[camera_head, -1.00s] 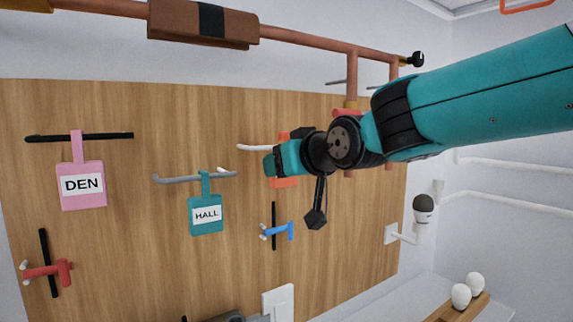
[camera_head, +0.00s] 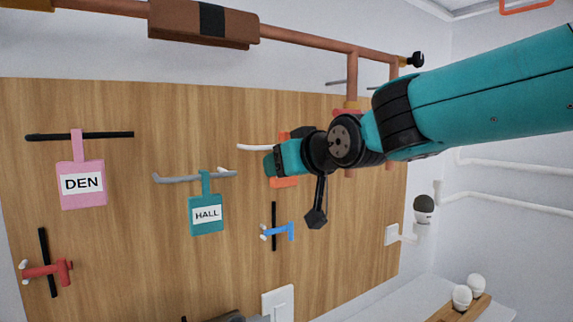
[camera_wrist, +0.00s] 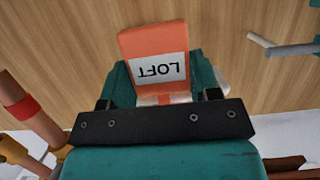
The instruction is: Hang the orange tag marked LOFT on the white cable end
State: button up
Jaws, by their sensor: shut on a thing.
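The orange tag (camera_wrist: 152,45) marked LOFT shows in the wrist view, its lettering upside down, close in front of the wooden board. My gripper (camera_head: 275,163) is shut on it. In the head view, orange parts of the tag (camera_head: 284,182) show above and below my gripper, which hides the rest. The white cable end (camera_head: 253,147) sticks out to the left from behind my gripper. Its other part is hidden, so I cannot tell whether the tag touches it or hangs on it.
A teal HALL tag (camera_head: 207,215) hangs on a grey cable (camera_head: 190,179) to the left. A pink DEN tag (camera_head: 82,184) hangs on a black cable (camera_head: 80,136) at far left. A blue fitting (camera_head: 279,231) sits below my gripper. Copper pipes (camera_head: 310,46) run above the wooden board.

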jog(key=shift+f+b, duration=0.75)
jog(key=shift+b, duration=0.25)
dwell(0.4)
jog(key=o, duration=1.1)
jog(key=shift+o, duration=0.2)
jog(key=b+v, duration=0.6)
jog(key=v, duration=1.2)
jog(key=s+d+f+g+h, duration=0.1)
jog(key=s+f+g, duration=0.15)
jog(key=f, duration=0.55)
jog(key=s+d+f+g+h, duration=0.1)
jog(key=f+g, duration=0.2)
jog(key=f, duration=0.4)
jog(key=s+d+f+g+h, duration=0.1)
jog(key=s+d+f+g, duration=0.1)
jog(key=s+f, duration=0.5)
jog(key=s+d+f+g+h, duration=0.1)
jog(key=s+d+f+g, duration=0.1)
jog(key=s+f+g, duration=0.2)
jog(key=s+f, duration=0.3)
jog(key=f, duration=0.1)
jog(key=shift+d+f+g, duration=0.25)
jog(key=shift+g, duration=0.1)
